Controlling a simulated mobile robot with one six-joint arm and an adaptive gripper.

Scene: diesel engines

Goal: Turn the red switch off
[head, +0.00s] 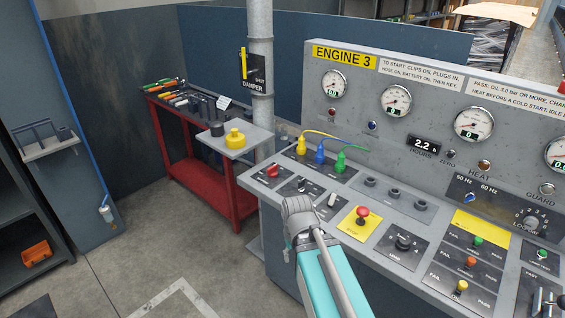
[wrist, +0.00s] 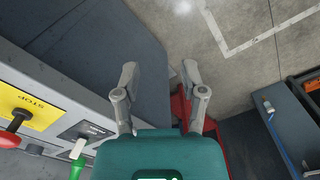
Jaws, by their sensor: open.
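A small red-handled switch (head: 272,171) sits on a dark plate at the left end of the grey console in the head view. Its handle is too small there to read its setting. It does not show clearly in the wrist view. My gripper (wrist: 157,73) is open and empty in the wrist view, its two fingers apart above floor beside the console. In the head view my arm reaches up to the console's front left edge, and the fingertips cannot be made out. I see no contact with the red switch.
A red stop button on a yellow plate (head: 349,223) and a white-tipped toggle (head: 332,199) stand right of the switch. Yellow, blue and green clips (head: 319,153) stand behind it. A red bench (head: 205,198) with tools stands left. Floor between is clear.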

